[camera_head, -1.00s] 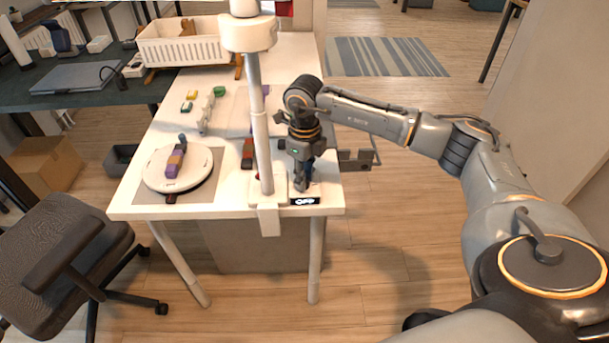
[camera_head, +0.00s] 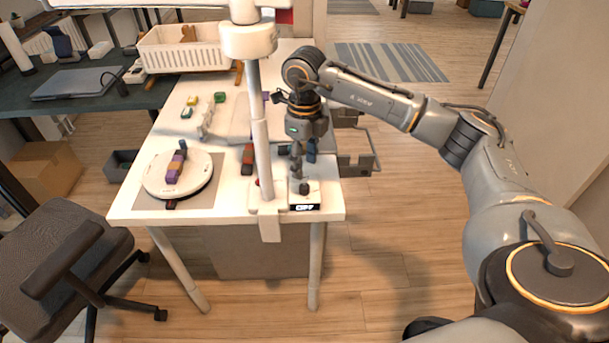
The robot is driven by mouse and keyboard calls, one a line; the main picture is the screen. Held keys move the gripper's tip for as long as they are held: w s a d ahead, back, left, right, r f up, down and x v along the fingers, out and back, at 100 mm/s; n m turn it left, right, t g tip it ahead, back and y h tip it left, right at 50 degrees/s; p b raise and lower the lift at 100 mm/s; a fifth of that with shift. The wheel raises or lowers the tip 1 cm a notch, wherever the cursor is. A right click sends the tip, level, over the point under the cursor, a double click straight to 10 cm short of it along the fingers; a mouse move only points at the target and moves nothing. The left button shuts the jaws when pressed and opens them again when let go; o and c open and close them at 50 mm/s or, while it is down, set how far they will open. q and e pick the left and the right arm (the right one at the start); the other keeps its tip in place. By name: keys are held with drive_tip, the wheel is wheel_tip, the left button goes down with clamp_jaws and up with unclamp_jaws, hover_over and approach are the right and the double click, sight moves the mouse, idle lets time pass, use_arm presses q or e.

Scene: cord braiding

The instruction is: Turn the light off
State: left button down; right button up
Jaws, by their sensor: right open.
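A small switch box (camera_head: 312,190) sits at the table's front right corner, with a dark knob (camera_head: 304,188) on top and a black label in front. The label's lettering is too small to read surely. My right gripper (camera_head: 303,165) points down above and just behind the knob, open and empty. Whether a fingertip touches the knob cannot be told. My left gripper is not in view.
A round white turntable (camera_head: 205,183) with colored blocks stands at the left of the table. A white basket (camera_head: 190,48) stands at the back. A grey bracket (camera_head: 357,165) juts past the right edge. A dark chair (camera_head: 62,245) is at lower left.

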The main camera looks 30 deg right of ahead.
wheel_tip(320, 180, up, 5)
drive_tip(key=shift+r, duration=0.15)
idle(0.6)
